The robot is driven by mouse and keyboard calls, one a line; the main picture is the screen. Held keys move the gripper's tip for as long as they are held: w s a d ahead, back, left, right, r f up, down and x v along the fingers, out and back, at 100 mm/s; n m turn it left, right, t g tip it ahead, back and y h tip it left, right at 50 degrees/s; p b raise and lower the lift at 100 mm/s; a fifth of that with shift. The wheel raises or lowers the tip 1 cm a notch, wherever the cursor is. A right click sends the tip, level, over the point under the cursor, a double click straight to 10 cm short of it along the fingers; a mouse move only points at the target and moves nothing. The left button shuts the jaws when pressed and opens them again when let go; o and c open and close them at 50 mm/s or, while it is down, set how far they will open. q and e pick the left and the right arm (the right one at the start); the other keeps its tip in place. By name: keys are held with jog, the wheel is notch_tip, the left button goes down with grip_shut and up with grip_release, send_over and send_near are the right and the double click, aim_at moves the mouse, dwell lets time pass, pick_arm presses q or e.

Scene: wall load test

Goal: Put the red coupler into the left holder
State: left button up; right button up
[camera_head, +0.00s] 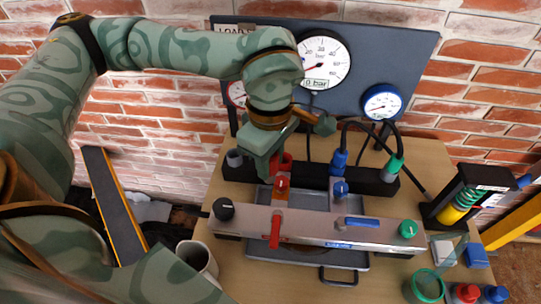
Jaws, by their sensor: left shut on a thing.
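My left gripper (277,158) reaches down from above over the black bar (315,172). It is shut on the red coupler (286,166), which shows only partly beside the green finger. The coupler is at the left part of the bar; whether it touches the bar or is apart from it cannot be told. A grey cylinder (236,158) stands at the bar's left end. I cannot tell for certain which part is the left holder. My right gripper is not in view.
The blue coupler (338,162) and green coupler (393,168) stand on the bar with black hoses. In front is a metal manifold (320,226) with a red lever (275,232) and blue lever (362,221). The gauge panel (262,62) stands behind. A mug (197,258) stands at front left.

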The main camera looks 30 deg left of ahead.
pick_arm(q)
jog(key=shift+f, duration=0.2)
jog(key=shift+a, duration=0.1)
jog(key=w+a+p, duration=0.2)
jog(key=w+a, duration=0.2)
jog(key=a, duration=0.5)
dwell(0.4)
jog(key=shift+w, duration=0.1)
